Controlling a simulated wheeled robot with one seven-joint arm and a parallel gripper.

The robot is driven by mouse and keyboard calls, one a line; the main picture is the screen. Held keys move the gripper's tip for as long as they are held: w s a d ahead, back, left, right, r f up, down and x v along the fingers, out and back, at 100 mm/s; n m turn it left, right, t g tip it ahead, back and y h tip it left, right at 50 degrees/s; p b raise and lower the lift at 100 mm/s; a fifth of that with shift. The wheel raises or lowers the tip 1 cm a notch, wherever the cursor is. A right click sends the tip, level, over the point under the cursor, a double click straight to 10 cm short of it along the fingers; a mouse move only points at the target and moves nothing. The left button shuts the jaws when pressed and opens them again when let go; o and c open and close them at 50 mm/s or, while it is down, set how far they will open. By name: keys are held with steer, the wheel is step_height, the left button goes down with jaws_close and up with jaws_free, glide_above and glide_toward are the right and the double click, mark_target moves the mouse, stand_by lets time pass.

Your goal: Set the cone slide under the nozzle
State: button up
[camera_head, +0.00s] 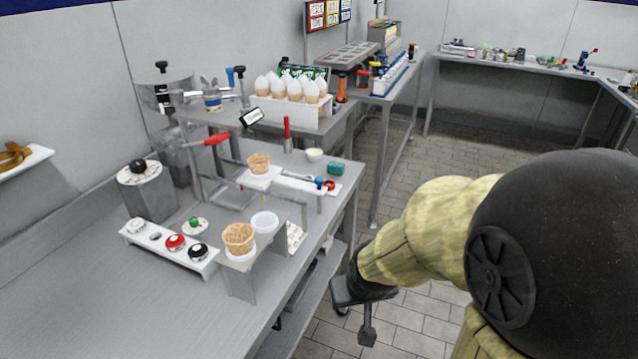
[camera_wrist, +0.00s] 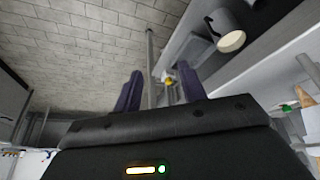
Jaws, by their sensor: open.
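A waffle cone cup (camera_head: 258,162) sits in a small white carrier (camera_head: 260,181), which looks like the cone slide. It rests by grey rails in the middle of the near bench. A grey machine with a red lever (camera_head: 212,138) stands behind and to the left of it. I cannot make out the nozzle itself, and the carrier appears apart from the machine, to its right. My gripper (camera_head: 365,297) hangs low at the right, beyond the bench's right edge and well away from the carrier. In the wrist view my gripper (camera_wrist: 160,88) is open, with nothing between its fingers.
A stand near the bench edge holds another waffle cup (camera_head: 238,238) and a white cup (camera_head: 264,220). A white rack (camera_head: 165,243) with several knobs lies left. A cone rack (camera_head: 290,108) stands behind. Tiled floor (camera_head: 400,325) is clear beside the bench.

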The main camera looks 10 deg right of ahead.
steer(key=w+d+r+t+b, duration=0.4)
steer(key=w+r+t+b, duration=0.15)
steer(key=w+t, duration=0.25)
step_height(320, 180, up, 5)
steer(key=w+a+n+t+y+b, duration=0.1)
steer(key=a+n+t+y+b, duration=0.1)
steer(key=t+y+b, duration=0.1)
steer(key=shift+w+a+r+t+b, duration=0.2)
steer(key=shift+a+t+b, duration=0.2)
steer(key=shift+t+b, duration=0.5)
steer(key=shift+w+p, duration=0.1)
steer(key=shift+p, duration=0.2)
